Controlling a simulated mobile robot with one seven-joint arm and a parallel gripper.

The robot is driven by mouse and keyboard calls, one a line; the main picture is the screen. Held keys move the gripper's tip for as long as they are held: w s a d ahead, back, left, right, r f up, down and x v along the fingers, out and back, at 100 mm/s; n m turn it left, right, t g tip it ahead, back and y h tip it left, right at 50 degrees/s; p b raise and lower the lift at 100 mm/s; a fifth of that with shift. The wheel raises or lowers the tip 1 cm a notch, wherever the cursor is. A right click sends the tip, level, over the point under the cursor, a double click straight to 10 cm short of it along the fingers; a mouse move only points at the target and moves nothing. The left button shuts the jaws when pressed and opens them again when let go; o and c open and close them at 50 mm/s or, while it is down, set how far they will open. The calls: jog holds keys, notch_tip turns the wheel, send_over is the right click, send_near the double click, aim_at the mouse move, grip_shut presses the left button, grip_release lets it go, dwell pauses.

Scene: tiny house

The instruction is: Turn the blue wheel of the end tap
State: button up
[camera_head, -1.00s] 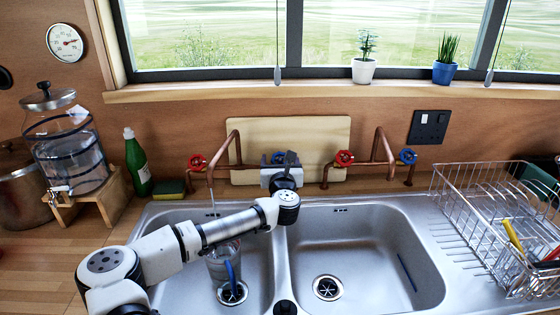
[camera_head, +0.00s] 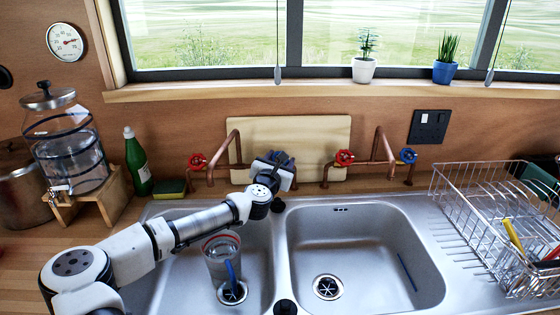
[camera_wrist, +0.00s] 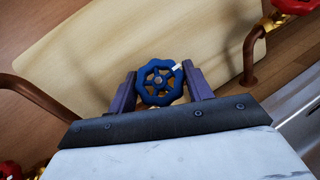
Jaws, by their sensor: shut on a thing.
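The blue wheel (camera_wrist: 152,98) of the left copper tap (camera_head: 233,150) sits between the two fingers of my gripper (camera_wrist: 160,84) in the wrist view. The fingers are shut on it from both sides. The wheel's spokes and rim face the wrist camera. In the head view my gripper (camera_head: 274,170) is tilted at the tap's right end and mostly hides this wheel. The left tap's red wheel (camera_head: 197,161) is at its left end. The right tap (camera_head: 378,150) has a red wheel (camera_head: 344,157) and another blue wheel (camera_head: 408,155), both apart from my gripper.
A wooden board (camera_head: 318,135) leans on the wall close behind the gripper. A clear tumbler (camera_head: 213,268) stands in the left sink bowl below my arm. A dish rack (camera_head: 470,205) stands at right, a green bottle (camera_head: 138,165) at left.

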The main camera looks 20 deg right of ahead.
jog(key=shift+m+g+h, duration=0.3)
jog(key=shift+m+h, duration=0.1)
jog(key=shift+m, duration=0.3)
jog(key=o, duration=1)
jog(key=shift+c, duration=0.2)
jog(key=shift+s, duration=0.1)
jog(key=b+v, duration=0.3)
jog(key=v, duration=1)
jog(key=shift+s+a+b, duration=0.25)
jog(key=shift+a+b, duration=0.05)
jog(key=shift+b, duration=0.05)
jog(key=shift+r, duration=0.15)
